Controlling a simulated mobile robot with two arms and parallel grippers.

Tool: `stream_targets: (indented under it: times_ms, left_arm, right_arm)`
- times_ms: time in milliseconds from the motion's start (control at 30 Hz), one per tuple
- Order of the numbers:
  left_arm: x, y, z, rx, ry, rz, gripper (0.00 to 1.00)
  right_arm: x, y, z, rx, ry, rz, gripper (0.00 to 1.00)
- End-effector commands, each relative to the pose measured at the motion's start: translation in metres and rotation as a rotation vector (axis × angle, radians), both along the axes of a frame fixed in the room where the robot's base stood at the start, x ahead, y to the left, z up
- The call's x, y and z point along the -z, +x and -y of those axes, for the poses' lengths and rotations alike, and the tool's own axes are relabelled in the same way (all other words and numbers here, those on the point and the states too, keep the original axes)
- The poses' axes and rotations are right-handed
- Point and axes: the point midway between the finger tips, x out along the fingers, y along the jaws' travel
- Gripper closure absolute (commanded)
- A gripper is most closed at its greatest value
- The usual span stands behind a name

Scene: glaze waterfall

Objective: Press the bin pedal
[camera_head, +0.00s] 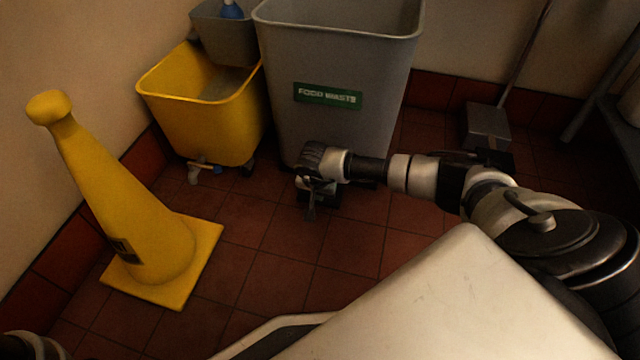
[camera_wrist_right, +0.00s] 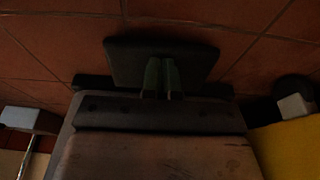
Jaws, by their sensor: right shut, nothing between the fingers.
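The grey food-waste bin (camera_head: 335,125) stands against the back wall with a green label on its front. It also fills the bottom of the right wrist view (camera_wrist_right: 160,155). Its pedal, a dark flat plate (camera_wrist_right: 125,62), sticks out low from the bin's base in the wrist view. My right gripper (camera_head: 310,207) is low in front of the bin, pointing down. Its fingers (camera_wrist_right: 163,78) are together and empty over the middle of the pedal; I cannot tell whether they touch it. In the head view the gripper and wrist largely hide the pedal. My left gripper is out of view.
A yellow mop bucket (camera_head: 205,125) stands left of the bin. A yellow cone (camera_head: 130,215) stands at the left. A grey long-handled dustpan (camera_head: 487,126) is right of the bin. Tiled floor (camera_head: 265,280) in front of the bin is clear.

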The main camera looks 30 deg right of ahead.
Motion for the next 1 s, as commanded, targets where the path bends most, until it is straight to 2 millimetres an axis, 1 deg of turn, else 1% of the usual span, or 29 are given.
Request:
stream_targets:
  times_ms: [67,133,333,500,667,767,867,1000]
  left_arm:
    - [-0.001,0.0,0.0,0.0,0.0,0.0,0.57]
    - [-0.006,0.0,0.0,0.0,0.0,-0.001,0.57]
    - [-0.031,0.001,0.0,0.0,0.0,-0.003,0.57]
    - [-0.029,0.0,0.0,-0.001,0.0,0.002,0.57]
    - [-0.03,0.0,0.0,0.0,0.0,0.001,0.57]
    - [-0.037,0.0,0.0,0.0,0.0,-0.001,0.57]
    - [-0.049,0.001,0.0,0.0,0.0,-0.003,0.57]
    - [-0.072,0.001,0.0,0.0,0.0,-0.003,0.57]
  right_arm:
    - [-0.001,0.0,0.0,0.0,0.0,0.001,1.0]
    - [-0.005,-0.001,-0.003,0.0,0.001,0.001,1.0]
    - [-0.017,-0.016,-0.021,-0.002,0.002,0.003,1.0]
    - [-0.011,-0.019,-0.023,0.0,0.001,0.003,1.0]
    - [-0.013,-0.019,-0.023,0.0,0.001,0.003,1.0]
    - [-0.021,-0.019,-0.024,0.0,0.002,0.004,1.0]
    - [-0.037,-0.021,-0.026,0.0,0.001,0.004,1.0]
    - [-0.066,-0.025,-0.032,-0.001,0.002,0.005,1.0]
